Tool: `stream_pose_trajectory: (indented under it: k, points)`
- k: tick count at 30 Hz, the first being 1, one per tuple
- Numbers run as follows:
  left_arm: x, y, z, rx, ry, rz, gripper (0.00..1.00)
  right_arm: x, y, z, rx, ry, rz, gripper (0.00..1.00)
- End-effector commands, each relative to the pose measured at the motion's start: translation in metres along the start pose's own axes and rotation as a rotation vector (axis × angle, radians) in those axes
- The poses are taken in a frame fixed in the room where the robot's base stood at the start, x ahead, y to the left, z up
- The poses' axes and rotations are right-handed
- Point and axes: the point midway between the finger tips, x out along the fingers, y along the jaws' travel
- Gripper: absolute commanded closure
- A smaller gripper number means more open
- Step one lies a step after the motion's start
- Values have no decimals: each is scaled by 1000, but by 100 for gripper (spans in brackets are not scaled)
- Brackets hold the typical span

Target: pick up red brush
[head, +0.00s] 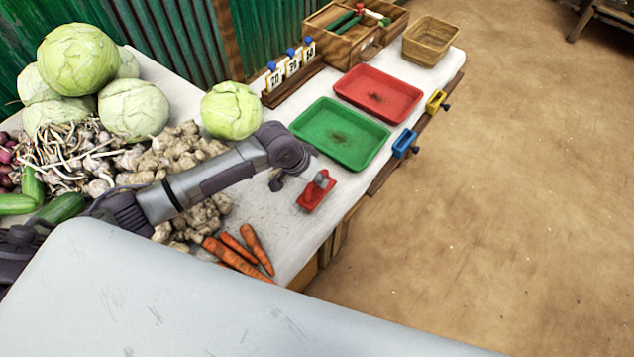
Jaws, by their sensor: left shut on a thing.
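The red brush (312,197) is a small red block close to the table's right edge, in front of the green tray. My left gripper (319,180) reaches over the table from the left and is shut on the brush. The gripper covers part of the brush's upper side. I cannot tell whether the brush touches the table or hangs just above it. My right gripper is not in view.
A green tray (340,110) and a red tray (408,95) lie behind the brush. Blue (404,145) and yellow (435,102) pieces sit along the right edge. Carrots (228,256), garlic and cabbages (230,108) crowd the left. A basket (428,30) stands at the back.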

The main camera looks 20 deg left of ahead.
Motion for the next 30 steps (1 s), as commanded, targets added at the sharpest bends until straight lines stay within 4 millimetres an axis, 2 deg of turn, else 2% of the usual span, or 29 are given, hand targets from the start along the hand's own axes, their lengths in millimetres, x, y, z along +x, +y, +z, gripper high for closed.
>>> stream_pose_trajectory:
  k: [5,10,12,21,25,30]
  points:
    - [-12,2,-6,1,5,1,100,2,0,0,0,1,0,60]
    - [-39,8,-18,4,7,0,100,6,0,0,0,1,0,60]
    - [-42,30,-16,6,4,7,100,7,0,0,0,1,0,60]
    - [-70,100,-19,4,4,6,100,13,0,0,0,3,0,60]
    - [-78,120,-19,3,3,4,100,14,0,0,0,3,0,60]
    - [-83,133,-19,1,3,1,100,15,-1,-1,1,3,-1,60]
